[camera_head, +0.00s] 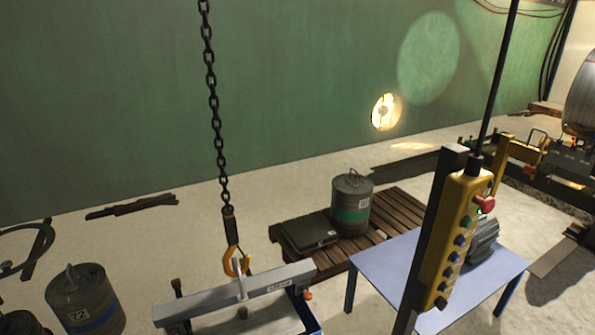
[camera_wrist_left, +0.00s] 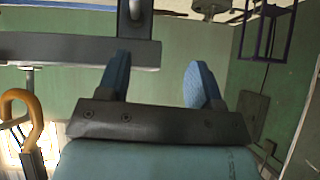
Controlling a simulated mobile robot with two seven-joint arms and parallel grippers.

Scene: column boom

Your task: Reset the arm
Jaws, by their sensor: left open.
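My left gripper (camera_wrist_left: 158,82) shows in the left wrist view with its two blue fingers spread and nothing visible between them. One finger overlaps the edge of a grey beam (camera_wrist_left: 70,50) in that picture; I cannot tell whether they touch. An orange hook (camera_wrist_left: 35,120) shows to the left of the fingers. In the head view, the orange hook (camera_head: 236,262) hangs from a dark chain (camera_head: 212,95) at the grey beam (camera_head: 275,284). I cannot clearly make out my left gripper there. My right gripper is in neither view.
A yellow button pendant (camera_head: 455,240) with a red knob hangs at the right, before a blue table (camera_head: 385,255). A green-banded drum (camera_head: 351,203) and dark flat case (camera_head: 307,232) stand on a wooden pallet (camera_head: 405,208). A blue-banded drum (camera_head: 85,298) stands at lower left.

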